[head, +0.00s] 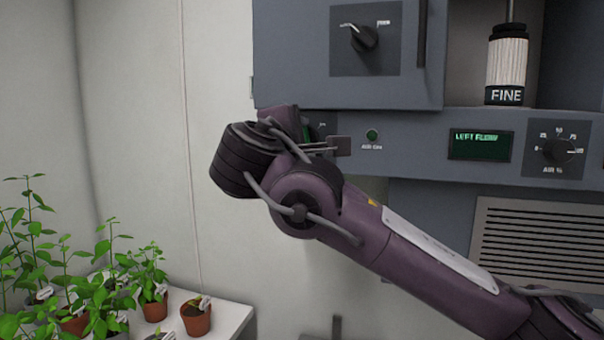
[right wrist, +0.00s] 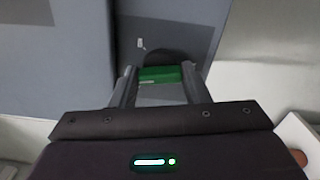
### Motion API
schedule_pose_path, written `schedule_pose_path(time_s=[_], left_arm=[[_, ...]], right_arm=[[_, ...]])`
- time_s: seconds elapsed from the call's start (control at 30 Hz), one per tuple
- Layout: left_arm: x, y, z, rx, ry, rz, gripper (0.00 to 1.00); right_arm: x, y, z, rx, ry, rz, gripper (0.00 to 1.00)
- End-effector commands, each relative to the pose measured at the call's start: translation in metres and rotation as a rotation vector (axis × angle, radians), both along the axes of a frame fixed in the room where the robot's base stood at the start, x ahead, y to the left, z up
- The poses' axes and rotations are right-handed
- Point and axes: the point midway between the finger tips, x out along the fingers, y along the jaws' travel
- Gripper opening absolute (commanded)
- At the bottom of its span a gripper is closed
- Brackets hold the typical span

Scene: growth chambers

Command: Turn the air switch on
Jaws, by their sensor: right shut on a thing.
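The air switch has a green handle (right wrist: 160,75), seen in the right wrist view between the two fingers of my right gripper (right wrist: 158,84). The fingers are shut on it from both sides. In the head view my right gripper (head: 316,147) is at the left end of the grey control panel, and my wrist and arm hide most of the switch. The switch's exact angle is hard to tell. My left gripper is in neither view.
Right along the panel are a display (head: 480,145) reading LEFT FLOW and an AIR % knob (head: 559,150). Above is a door with a black knob (head: 364,38), and a white ribbed FINE cylinder (head: 507,63). Potted plants (head: 197,318) stand on a white bench at lower left.

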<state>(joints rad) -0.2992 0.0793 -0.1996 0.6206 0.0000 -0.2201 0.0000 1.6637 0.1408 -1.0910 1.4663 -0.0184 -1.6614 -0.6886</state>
Motion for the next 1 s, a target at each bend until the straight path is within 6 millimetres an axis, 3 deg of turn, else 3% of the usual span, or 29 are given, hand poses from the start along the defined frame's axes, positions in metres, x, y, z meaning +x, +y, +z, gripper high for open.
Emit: schedule_pose_path(time_s=[0.03, 0.4, 1.0], left_arm=[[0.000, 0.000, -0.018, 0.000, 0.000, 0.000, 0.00], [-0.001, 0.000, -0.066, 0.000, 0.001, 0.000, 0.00], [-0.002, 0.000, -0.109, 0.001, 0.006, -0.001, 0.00]], right_arm=[[0.000, 0.001, -0.010, 0.041, -0.012, 0.000, 0.19], [0.000, 0.001, -0.009, 0.374, -0.120, -0.002, 0.19], [0.000, 0.001, -0.005, 0.837, -0.268, -0.003, 0.19]])
